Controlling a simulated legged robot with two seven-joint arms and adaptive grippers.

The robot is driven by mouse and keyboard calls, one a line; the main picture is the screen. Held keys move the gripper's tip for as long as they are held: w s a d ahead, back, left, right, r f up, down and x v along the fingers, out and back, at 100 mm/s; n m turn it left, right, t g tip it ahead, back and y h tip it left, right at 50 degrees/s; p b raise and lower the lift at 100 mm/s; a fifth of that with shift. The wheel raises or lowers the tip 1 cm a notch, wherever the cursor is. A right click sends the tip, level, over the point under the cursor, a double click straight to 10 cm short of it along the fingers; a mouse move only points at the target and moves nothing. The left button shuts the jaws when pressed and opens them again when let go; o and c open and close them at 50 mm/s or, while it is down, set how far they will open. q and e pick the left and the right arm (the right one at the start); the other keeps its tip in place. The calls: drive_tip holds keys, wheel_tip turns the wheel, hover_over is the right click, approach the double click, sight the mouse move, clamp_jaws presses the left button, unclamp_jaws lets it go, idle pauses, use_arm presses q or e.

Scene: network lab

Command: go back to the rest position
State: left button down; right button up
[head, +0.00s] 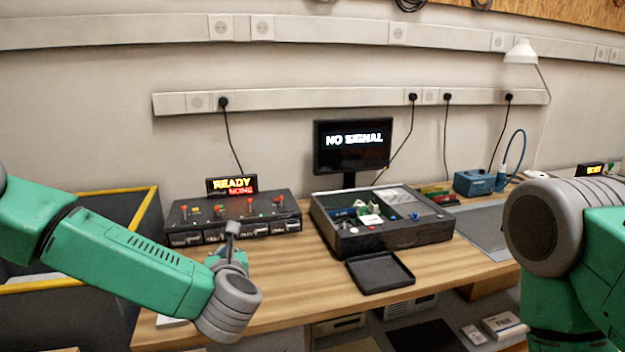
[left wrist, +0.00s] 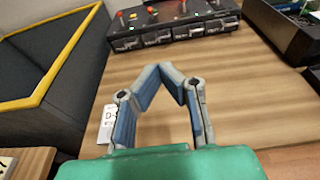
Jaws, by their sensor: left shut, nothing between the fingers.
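My left gripper (head: 232,232) is at the end of the left arm, over the front left of the wooden table (head: 290,290), in front of the black switch box. In the left wrist view its fingers (left wrist: 172,72) meet at the tips, shut with nothing between them, and bare table shows below. My right arm (head: 565,235) comes in at the right edge of the head view; its gripper does not show.
A yellow-rimmed dark bin (head: 110,215) is at left. The table's front left is mostly clear.

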use_arm(q)
drive_tip(key=s+d+f+m+g+h+b, duration=0.2)
drive_tip(key=s+f+m+g+h, duration=0.1)
drive_tip(key=s+f+m, duration=0.75)
drive_tip(key=s+d+f+m+g+h+b, duration=0.1)
drive_tip(key=s+f+m+g+h+b, duration=0.15)
drive_tip(key=s+f+m, duration=0.75)
drive_tip(key=s+a+f+m+g+b, duration=0.1)
drive_tip(key=s+a+f+m+g, duration=0.2)
drive_tip(key=s+a+f+m, duration=0.1)
drive_tip(key=s+a+f+m+g+b, duration=0.1)
drive_tip(key=s+a+f+m+g, duration=0.1)
drive_tip(key=s+a+f+m, duration=0.3)
drive_tip(key=s+a+f+m+g+b, duration=0.1)
drive_tip(key=s+a+f+m+g, duration=0.2)
drive_tip(key=s+f+m, duration=0.4)
drive_tip(key=s+a+m+y, duration=0.1)
drive_tip(key=s+m, duration=0.2)
drive_tip(key=s, duration=0.3)
drive_tip(key=shift+a+f+g+b, duration=0.2)
drive_tip(key=shift+a+g+b, duration=0.15)
drive_tip(key=shift+w+m, duration=0.1)
drive_tip(key=shift+m, duration=0.15)
